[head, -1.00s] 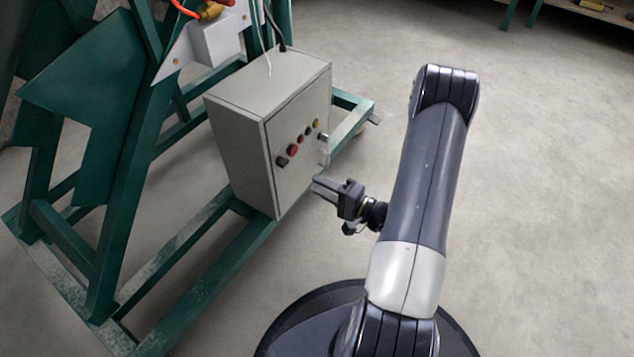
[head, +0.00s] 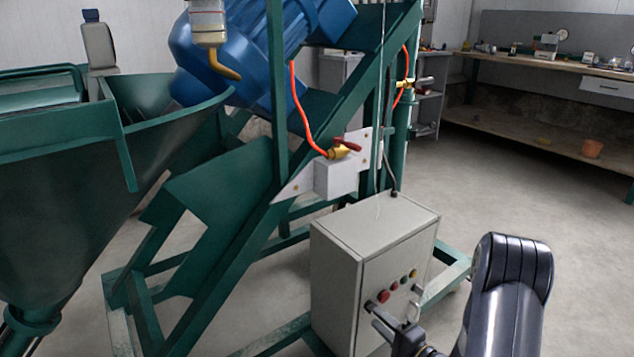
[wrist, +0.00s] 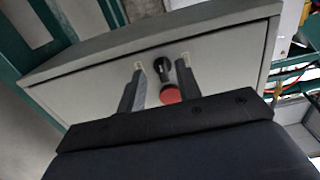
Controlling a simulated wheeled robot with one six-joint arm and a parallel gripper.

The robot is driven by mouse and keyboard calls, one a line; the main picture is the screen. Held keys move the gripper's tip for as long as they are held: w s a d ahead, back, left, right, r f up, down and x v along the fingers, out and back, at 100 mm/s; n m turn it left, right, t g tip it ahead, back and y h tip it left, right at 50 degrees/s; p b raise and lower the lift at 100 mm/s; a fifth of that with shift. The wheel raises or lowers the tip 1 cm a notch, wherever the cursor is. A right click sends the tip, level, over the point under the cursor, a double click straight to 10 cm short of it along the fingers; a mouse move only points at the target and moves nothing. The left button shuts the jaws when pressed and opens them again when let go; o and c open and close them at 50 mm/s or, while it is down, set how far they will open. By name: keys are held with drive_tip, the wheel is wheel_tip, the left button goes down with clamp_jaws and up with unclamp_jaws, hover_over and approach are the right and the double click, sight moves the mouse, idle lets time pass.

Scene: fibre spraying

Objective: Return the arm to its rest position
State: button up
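My gripper (head: 376,314) shows low in the head view, in front of the panel of a grey control box (head: 334,275). My arm (head: 512,285) rises beside it at the lower right. In the wrist view, the two fingers of my gripper (wrist: 160,66) are spread apart with nothing held between them. A black knob (wrist: 162,64) and a red button (wrist: 170,95) on the box show between the fingers, beyond them. I cannot tell exactly how far the fingertips are from the panel.
The box stands by a green steel frame (head: 236,257) with a large green hopper (head: 70,190) and a blue motor (head: 240,55). A red hose (head: 297,100) runs to a valve. A workbench (head: 560,68) stands at the back right. Open floor (head: 590,250) lies right of my arm.

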drive_tip(key=shift+x, duration=1.1)
